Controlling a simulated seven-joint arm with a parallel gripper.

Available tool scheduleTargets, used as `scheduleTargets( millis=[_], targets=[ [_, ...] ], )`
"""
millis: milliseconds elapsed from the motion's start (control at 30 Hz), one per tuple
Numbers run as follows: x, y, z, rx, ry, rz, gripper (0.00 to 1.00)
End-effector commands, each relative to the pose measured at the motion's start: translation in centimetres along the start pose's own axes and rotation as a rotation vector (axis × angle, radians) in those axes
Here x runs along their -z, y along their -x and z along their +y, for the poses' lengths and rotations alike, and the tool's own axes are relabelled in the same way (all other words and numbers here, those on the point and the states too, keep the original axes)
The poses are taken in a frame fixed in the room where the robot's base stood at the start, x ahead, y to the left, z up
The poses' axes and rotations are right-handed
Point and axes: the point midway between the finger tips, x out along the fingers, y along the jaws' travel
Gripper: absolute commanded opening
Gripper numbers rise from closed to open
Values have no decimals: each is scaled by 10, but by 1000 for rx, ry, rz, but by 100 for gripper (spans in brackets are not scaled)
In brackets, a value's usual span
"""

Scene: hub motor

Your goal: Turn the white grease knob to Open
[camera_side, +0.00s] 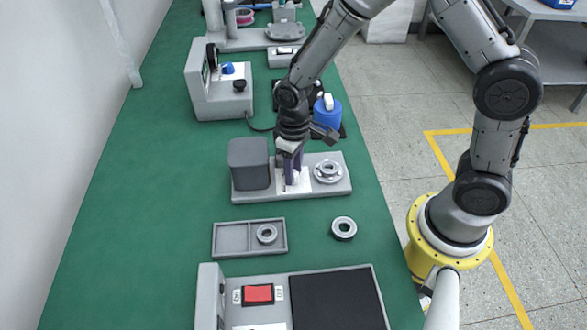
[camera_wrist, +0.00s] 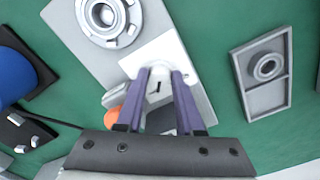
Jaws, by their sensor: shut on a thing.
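My gripper (camera_side: 291,178) points down at a white plate (camera_side: 302,186) on the grey base, between a dark grey block and a round metal part. In the wrist view the purple fingers of my gripper (camera_wrist: 160,76) are closed on the white grease knob (camera_wrist: 157,90), one finger on each side. A short dark mark shows on the white surface between the fingers. The fingers hide most of the knob, and I cannot read any Open or shut label. In the side view the knob is hidden by the fingers.
The dark grey block (camera_side: 249,164) stands close left of my gripper, and the round metal part (camera_side: 328,171) close right. A grey tray (camera_side: 222,238) with a ring and a loose ring (camera_side: 344,228) lie in front. A blue container (camera_side: 328,112) stands behind. Green table is clear at left.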

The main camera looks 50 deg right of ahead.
Motion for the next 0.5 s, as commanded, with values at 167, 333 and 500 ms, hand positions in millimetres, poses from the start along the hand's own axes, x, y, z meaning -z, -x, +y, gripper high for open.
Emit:
scheduleTargets(
  millis=[167, 333, 500],
  targets=[
    [0, 2, 0, 0, -14, 2, 0],
    [1, 2, 0, 0, -15, 2, 0],
    [1, 2, 0, 1, -15, 2, 43]
  ],
)
